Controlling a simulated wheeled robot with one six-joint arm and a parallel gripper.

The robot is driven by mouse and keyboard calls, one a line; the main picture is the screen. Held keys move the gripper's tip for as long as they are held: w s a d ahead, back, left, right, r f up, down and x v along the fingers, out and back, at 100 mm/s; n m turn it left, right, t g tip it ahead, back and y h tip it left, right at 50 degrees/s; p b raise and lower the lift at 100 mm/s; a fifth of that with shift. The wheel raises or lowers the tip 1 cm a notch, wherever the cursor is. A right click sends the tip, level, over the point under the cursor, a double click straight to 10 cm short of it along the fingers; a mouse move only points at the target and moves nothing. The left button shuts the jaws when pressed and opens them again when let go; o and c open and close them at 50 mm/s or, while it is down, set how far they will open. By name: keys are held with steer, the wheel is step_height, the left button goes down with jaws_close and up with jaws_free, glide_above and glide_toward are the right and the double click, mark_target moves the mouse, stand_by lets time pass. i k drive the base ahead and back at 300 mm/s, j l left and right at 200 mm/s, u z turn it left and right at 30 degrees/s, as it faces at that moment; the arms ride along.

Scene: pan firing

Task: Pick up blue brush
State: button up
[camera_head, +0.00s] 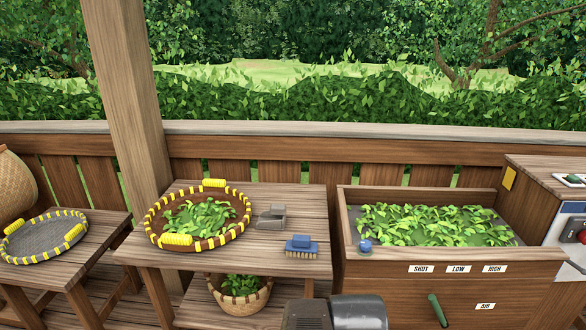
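The blue brush (300,243) lies on the right front part of the middle wooden table (230,262). It has a blue top with a small raised grip, and pale bristles show along its lower front edge. Nothing touches or covers it. A grey scoop-like object (271,217) sits just behind it to the left. Dark grey parts at the bottom edge, below the brush, look like my own arm. My gripper's fingers do not show, so I cannot see whether they hold anything.
A yellow-bound round tray (150,232) of leaves stands left of the brush. A wooden firing box (460,262) with leaves and a blue knob (365,246) stands right, across a narrow gap. A basket (245,304) sits on the shelf below. An empty round tray (42,240) lies far left.

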mark_target(299, 244)
steer(key=i+l, duration=0.55)
steer(key=i+l+u, duration=0.15)
steer(key=i+l, duration=0.35)
steer(key=l, duration=0.15)
